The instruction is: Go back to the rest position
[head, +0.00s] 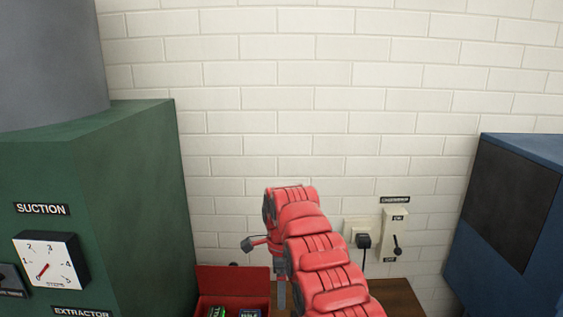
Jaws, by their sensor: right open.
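My right arm rises from the bottom right in red segments and bends over near the middle of the head view. My right gripper (264,266) hangs at the left side of this bend, with grey fingers spread apart and nothing visible between them. It is over or in front of the right side of an open red box; the exact gap cannot be told. Part of the gripper is hidden behind the red arm. My left gripper is out of view.
The red box (232,281) holds small green and dark items on a wooden surface (403,296). A green suction machine (130,200) stands left, a blue cabinet (525,215) right. A wall switch (396,229) and black plug (363,241) are behind my arm.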

